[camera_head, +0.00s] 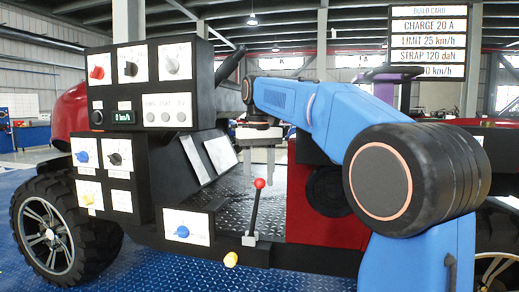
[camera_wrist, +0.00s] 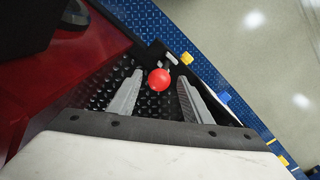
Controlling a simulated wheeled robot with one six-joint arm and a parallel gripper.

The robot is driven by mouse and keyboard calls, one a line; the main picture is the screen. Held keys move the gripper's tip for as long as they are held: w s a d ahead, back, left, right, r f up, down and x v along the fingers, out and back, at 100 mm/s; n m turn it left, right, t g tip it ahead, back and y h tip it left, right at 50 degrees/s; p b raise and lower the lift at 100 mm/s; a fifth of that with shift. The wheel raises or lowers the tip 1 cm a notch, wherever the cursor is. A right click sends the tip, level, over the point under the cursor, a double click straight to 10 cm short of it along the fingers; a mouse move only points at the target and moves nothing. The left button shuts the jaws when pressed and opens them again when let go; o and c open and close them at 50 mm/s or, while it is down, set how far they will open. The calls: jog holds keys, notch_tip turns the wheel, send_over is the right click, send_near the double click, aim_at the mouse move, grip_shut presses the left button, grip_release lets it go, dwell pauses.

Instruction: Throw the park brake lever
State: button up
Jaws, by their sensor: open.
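A lever (camera_head: 252,214) with a black shaft and a red ball knob stands nearly upright, leaning slightly right, at the front edge of the vehicle's tread-plate floor in the head view. The task does not label it in the pictures, and I see no wording on it. My gripper (camera_head: 259,172) points down just above the red knob, its fingers apart. In the wrist view the red knob (camera_wrist: 159,80) shows between the two grey fingers of my gripper (camera_wrist: 157,97). I cannot tell whether the fingers touch it.
A black control panel (camera_head: 143,60) with red, black and grey knobs stands at the left. Lower panels carry blue, black and yellow knobs (camera_head: 183,231). Two pedals (camera_head: 193,159) slope behind the lever. A build card sign (camera_head: 429,42) hangs at upper right. Blue floor (camera_head: 150,270) lies in front.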

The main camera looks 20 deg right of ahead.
notch_tip(320, 180, up, 9)
jog(key=shift+r, duration=0.2)
dwell(0.3)
jog(key=shift+a, duration=0.1)
jog(key=c, duration=0.8)
jog(key=shift+a, duration=0.35)
grip_shut()
jog(key=a+r+m+t+h, duration=0.2)
jog(key=a+m+h, duration=0.35)
jog(key=a, duration=0.55)
jog(key=d+f, duration=0.8)
jog(key=f, duration=0.1)
jog(key=shift+w+f+h, duration=0.35)
